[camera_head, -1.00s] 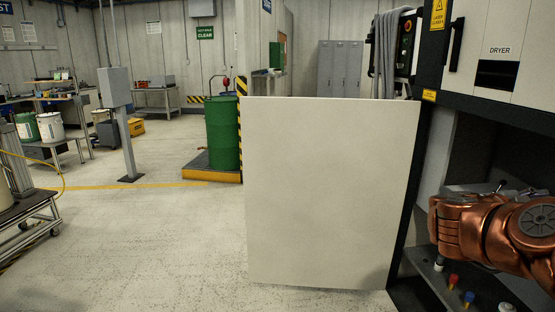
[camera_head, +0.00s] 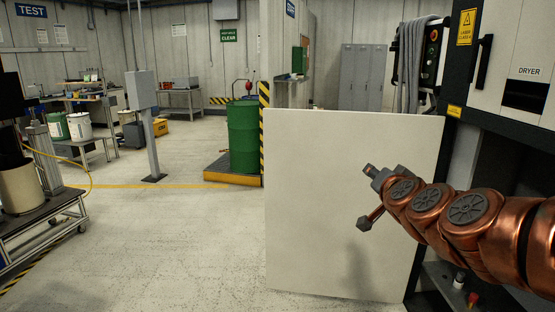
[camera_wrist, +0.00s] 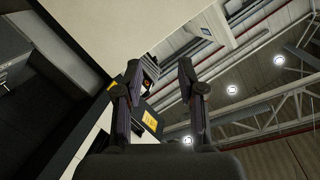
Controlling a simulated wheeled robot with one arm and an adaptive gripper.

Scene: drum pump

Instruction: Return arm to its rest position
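My copper arm reaches in from the right edge in the head view. My gripper (camera_head: 365,197) is at its end, in front of a large white panel (camera_head: 320,210). The panel stands upright at the left edge of the dryer cabinet (camera_head: 500,70) and looks like its open door. In the wrist view my gripper (camera_wrist: 160,66) has its two fingers spread apart with nothing between them. That view tilts up towards the ceiling lights, with the white panel at upper left. Whether the arm touches the panel or the cabinet cannot be told.
Below the arm, the cabinet's dark lower opening holds small bottles, one with a red cap (camera_head: 473,298). A green drum (camera_head: 243,137) stands on a yellow-edged platform behind the panel. A cart (camera_head: 50,225) is at the left. The floor (camera_head: 180,240) between is clear.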

